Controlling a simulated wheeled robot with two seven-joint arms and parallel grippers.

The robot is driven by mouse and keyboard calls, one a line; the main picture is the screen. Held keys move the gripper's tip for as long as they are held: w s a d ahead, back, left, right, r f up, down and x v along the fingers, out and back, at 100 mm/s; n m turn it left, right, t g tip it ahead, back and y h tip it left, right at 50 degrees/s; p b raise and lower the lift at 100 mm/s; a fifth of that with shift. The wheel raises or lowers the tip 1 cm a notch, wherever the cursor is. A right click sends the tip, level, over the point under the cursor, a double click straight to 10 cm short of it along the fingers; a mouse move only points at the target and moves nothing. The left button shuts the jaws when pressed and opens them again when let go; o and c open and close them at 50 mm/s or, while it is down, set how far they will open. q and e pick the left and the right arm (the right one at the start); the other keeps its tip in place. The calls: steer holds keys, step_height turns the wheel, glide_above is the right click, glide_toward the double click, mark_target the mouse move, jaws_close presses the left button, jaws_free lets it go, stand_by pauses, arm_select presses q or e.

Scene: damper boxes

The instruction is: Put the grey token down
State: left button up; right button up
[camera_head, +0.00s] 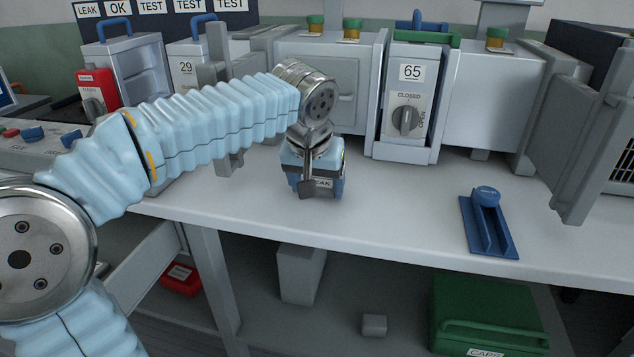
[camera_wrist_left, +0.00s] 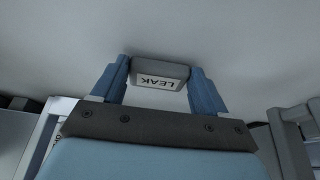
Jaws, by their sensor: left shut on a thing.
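The grey token (camera_wrist_left: 160,74) is a small block with a white label reading LEAK, upside down in the left wrist view. My left gripper (camera_wrist_left: 158,88) is shut on it, with one blue finger at each side. A pale surface fills the picture behind the token; I cannot tell whether the token touches it. My right gripper is not in view.
A blue slotted holder (camera_head: 487,222) lies at the right. A red tag (camera_head: 97,92) is at the left. A green case (camera_head: 485,315) is below. The bench between gripper and holder is clear.

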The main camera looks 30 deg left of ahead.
arm_select(q)
steer(key=shift+f, duration=0.2)
steer(key=o, duration=1)
steer(key=shift+o, duration=0.2)
steer(key=shift+r, duration=0.3)
steer(key=p+v, duration=0.1)
steer(key=v, duration=1)
steer(key=shift+s+r+p, duration=0.2)
steer(key=shift+r+p, duration=0.15)
steer(key=shift+r, duration=0.05)
